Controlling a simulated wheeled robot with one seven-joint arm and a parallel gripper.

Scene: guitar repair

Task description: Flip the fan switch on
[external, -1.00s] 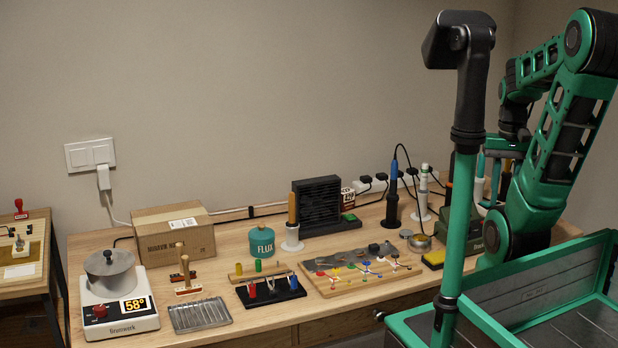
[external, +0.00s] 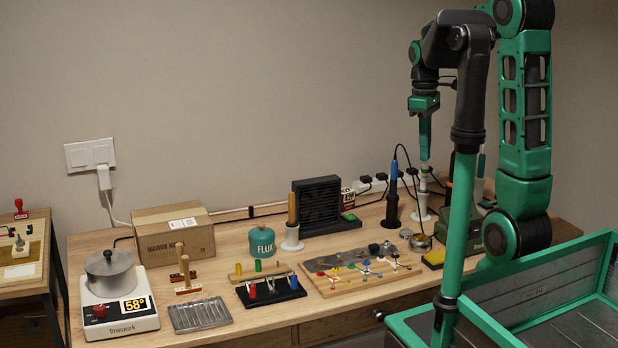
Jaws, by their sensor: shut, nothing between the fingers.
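The fan (external: 316,202) is a black, square, slatted unit at the back of the wooden bench, near the wall. A small green piece (external: 349,217) shows at its lower right side; it may be the switch, but its position is too small to tell. My gripper (external: 424,156) is shut and empty, pointing down. It is in the air right of the fan and higher in the picture, apart from it.
A blue-handled iron (external: 391,196) and a white-based stand (external: 422,205) with cables stand below my gripper. A wooden-handled tool (external: 292,222) stands before the fan. A flux tin (external: 262,241), cardboard box (external: 174,234) and wiring board (external: 358,273) crowd the bench.

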